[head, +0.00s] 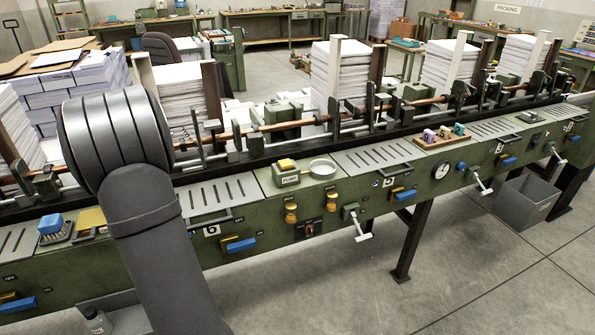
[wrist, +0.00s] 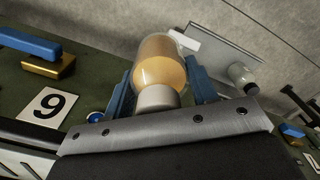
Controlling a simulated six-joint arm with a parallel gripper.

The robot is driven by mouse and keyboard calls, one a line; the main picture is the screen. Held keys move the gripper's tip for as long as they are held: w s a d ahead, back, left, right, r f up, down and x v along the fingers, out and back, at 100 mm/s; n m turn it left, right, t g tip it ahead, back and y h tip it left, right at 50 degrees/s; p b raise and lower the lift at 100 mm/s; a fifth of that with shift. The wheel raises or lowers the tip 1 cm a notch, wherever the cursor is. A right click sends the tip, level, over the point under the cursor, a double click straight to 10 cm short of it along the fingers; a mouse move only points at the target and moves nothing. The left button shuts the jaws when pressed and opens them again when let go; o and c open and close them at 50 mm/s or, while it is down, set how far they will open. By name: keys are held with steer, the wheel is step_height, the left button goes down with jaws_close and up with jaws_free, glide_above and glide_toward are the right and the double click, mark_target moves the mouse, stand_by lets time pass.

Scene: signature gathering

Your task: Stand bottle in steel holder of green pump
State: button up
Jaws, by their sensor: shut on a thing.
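In the wrist view my gripper (wrist: 162,82) is shut on a clear bottle (wrist: 162,50) with amber liquid. Its pale cap faces the camera, and one blue finger lies on each side. A grey metal plate or tray (wrist: 225,45) lies beyond the bottle, to the right. A second, pale bottle (wrist: 243,75) with a dark cap is at that plate's right end. A pale bottle with a dark cap (head: 97,320) also shows low at the left of the head view. My arm hides my gripper there.
The long green machine (head: 335,205) runs across the head view, with paper stacks behind it. A grey bin (head: 525,199) stands on the floor at the right.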

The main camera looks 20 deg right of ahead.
steer(key=d+f+m, duration=0.7)
steer(key=d, duration=0.3)
steer(key=s+d+r+n, duration=0.8)
steer(key=r+n, duration=0.3)
steer(key=n, duration=0.1)
steer(key=w+d+r+n, duration=0.1)
steer(key=w+d+r, duration=0.3)
steer(key=w+d, duration=0.4)
steer(key=w+d+r+n, duration=0.1)
steer(key=w+d+r, duration=0.35)
steer(key=d, duration=0.55)
steer(key=d+r+n, duration=0.1)
steer(key=d+r, duration=0.3)
steer(key=d, duration=0.3)
steer(key=w+d+r, duration=0.1)
steer(key=d+r, duration=0.3)
steer(key=d, duration=0.3)
steer(key=d+r+n, duration=0.1)
steer(key=d+r, duration=0.3)
steer(key=d, duration=0.3)
steer(key=shift+w+a+f, duration=0.75)
steer(key=shift+w+f, duration=1.05)
steer(key=shift+f, duration=0.05)
steer(key=shift+w+a+f, duration=0.8)
steer(key=shift+w+f, duration=1)
steer(key=shift+f, duration=0.05)
steer(key=shift+w+a+f, duration=0.75)
steer(key=shift+w+f, duration=1.05)
steer(key=shift+f, duration=0.05)
